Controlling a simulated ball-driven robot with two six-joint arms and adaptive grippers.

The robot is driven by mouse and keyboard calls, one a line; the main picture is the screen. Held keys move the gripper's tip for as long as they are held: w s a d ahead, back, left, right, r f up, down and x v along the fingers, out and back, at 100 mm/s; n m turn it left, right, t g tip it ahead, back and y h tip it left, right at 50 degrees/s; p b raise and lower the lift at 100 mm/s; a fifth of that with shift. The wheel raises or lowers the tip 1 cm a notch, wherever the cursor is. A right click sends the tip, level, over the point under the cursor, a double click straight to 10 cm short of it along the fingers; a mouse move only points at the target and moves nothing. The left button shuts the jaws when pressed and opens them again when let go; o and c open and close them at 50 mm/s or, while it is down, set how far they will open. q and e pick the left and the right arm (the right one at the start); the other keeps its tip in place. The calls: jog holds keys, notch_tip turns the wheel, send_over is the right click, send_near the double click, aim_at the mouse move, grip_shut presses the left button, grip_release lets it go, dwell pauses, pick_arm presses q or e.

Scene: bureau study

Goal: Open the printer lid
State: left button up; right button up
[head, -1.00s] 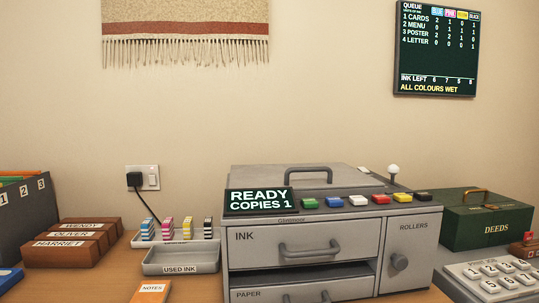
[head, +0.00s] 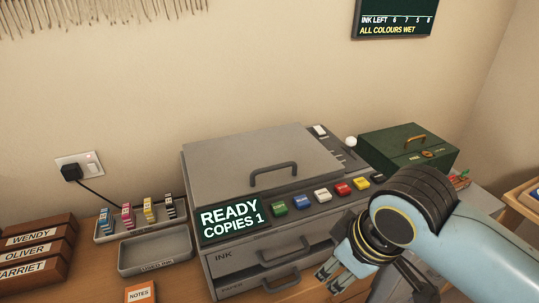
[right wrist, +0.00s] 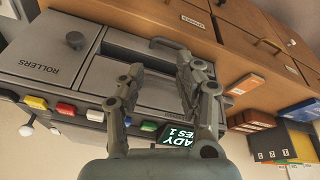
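The printer (head: 212,268) stands on the desk, with its flat grey lid (head: 225,155) lying shut on top. A dark arched lid handle (head: 273,173) sits near the lid's front edge, clear of any gripper. My right gripper (head: 332,274) is in front of the printer's right side, lower than the lid. In the right wrist view, where the printer front (right wrist: 125,72) looks upside down, my right gripper (right wrist: 165,72) has its fingers apart with nothing between them. The lid is not clearly seen there. My left gripper is out of view.
Coloured buttons (head: 322,195) and the READY display (head: 232,219) line the printer's front edge. A white-knobbed lever (head: 351,142) and a green deeds box (head: 405,148) stand to the right. Ink cartridges and a used ink tray (head: 155,250) are left. Space above the lid is free.

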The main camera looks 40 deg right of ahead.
jog(key=w+r+n+y+p, duration=0.1)
jog(key=w+r+n+p, duration=0.2)
jog(key=r, duration=0.4)
jog(key=n+y+b, duration=0.1)
jog(key=n+y, duration=0.2)
jog(key=n, duration=0.8)
send_near(265, 169)
jog(key=p+x, duration=0.1)
jog(key=x, duration=0.7)
jog(key=shift+w, duration=0.15)
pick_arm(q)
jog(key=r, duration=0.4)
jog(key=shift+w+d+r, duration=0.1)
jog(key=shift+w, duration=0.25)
pick_arm(e)
grip_shut()
